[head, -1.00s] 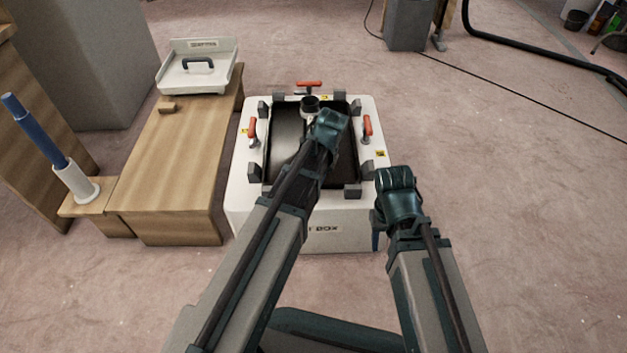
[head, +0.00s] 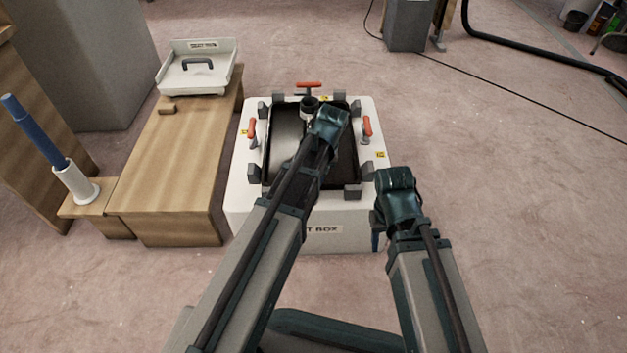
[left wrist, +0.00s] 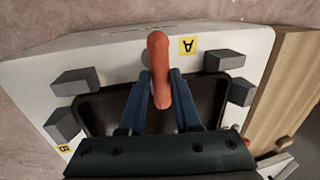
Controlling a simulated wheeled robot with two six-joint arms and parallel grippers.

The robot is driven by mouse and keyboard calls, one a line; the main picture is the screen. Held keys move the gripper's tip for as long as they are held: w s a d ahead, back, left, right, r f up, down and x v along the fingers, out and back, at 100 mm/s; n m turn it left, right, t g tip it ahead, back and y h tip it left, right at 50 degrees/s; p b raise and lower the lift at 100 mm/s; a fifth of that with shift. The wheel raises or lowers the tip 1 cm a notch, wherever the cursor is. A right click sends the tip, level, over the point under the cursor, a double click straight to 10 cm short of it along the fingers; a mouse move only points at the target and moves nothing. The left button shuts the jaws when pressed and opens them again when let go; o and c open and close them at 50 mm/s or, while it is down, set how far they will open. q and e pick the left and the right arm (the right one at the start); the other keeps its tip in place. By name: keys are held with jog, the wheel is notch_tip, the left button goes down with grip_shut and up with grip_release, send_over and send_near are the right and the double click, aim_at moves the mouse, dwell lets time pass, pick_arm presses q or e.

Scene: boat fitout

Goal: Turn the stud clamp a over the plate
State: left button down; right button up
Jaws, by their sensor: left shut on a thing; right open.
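Stud clamp a has an orange handle (left wrist: 159,52), beside a yellow label A (left wrist: 187,46) on the white box rim. In the left wrist view, my left gripper (left wrist: 160,88) is shut on this handle. In the head view my left arm hides clamp a and the left fingertips.
The white box (head: 238,195) has other orange-handled clamps at the back (head: 309,85), left (head: 252,128) and right (head: 367,126), with grey blocks around the opening. A wooden bench (head: 170,175) stands left, with a blue rod in a white holder (head: 78,188) beside it.

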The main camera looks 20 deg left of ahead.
pick_arm(q)
jog(key=shift+a, duration=0.15)
jog(key=c, duration=0.7)
grip_release()
jog(key=shift+o, duration=0.2)
jog(key=shift+r, duration=0.1)
notch_tip(320, 180, up, 13)
jog(key=d+p, duration=0.2)
jog(key=p, duration=1.1)
jog(key=shift+w+d+r+p, duration=0.2)
jog(key=shift+w+d+p, duration=0.1)
jog(key=shift+w+d, duration=0.1)
jog(key=s+d+m, duration=0.3)
jog(key=s, duration=0.5)
jog(key=s+d+m, duration=0.4)
jog(key=s, duration=0.3)
notch_tip(320, 180, up, 35)
jog(key=h+p, duration=0.1)
jog(key=p, duration=3.4)
jog(key=shift+s+d, duration=0.25)
